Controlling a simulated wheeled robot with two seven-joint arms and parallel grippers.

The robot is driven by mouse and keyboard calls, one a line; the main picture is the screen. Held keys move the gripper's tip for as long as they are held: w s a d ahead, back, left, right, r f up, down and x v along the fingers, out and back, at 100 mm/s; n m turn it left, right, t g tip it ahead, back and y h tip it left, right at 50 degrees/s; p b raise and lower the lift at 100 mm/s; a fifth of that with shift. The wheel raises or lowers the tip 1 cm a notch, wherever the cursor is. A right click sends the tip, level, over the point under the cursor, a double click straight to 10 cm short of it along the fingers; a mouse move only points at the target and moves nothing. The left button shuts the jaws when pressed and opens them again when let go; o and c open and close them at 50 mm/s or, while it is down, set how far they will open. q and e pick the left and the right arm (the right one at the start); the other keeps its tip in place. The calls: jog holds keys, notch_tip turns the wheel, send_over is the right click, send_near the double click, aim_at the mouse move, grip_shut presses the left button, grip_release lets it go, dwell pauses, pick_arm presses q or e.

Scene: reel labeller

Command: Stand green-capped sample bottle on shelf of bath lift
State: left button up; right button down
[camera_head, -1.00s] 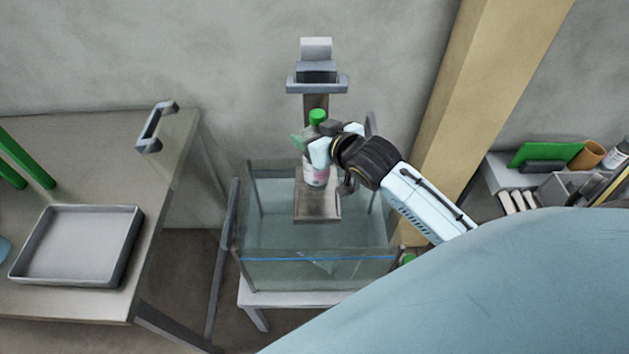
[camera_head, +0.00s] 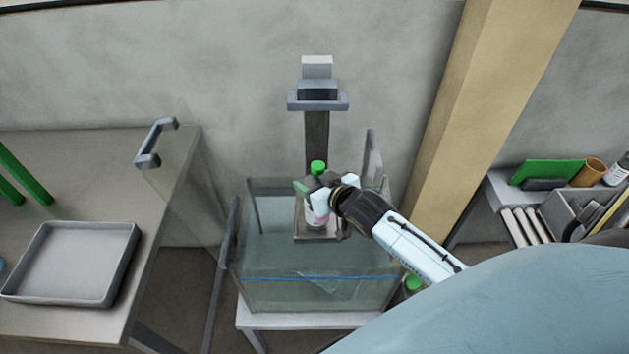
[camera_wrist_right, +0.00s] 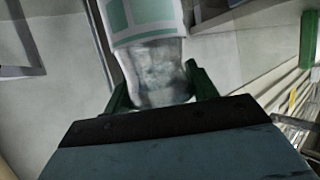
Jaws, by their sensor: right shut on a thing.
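The green-capped sample bottle (camera_head: 318,167) is upright over the small shelf (camera_head: 302,237) of the bath lift (camera_head: 317,130). My right gripper (camera_head: 318,187) is shut on the bottle and covers its middle. In the right wrist view the bottle (camera_wrist_right: 152,60) shows a clear body and a white and green label between the green fingers. In the head view its base looks at or just above the shelf; I cannot tell whether it touches. My left gripper is not in view.
The glass bath (camera_head: 320,292) stands below and around the shelf on a white stand. A table with an empty grey tray (camera_head: 70,262) is at the left. At the right, a side shelf holds a grey box and an orange-brown cup (camera_head: 588,172). A tan post (camera_head: 485,110) rises behind my arm.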

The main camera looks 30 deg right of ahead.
jog(key=shift+c, duration=2.3)
grip_release()
jog(key=shift+f, duration=0.1)
jog(key=v, duration=1.2)
jog(key=shift+r+p, duration=0.2)
jog(key=shift+p, duration=0.25)
jog(key=shift+d, duration=0.1)
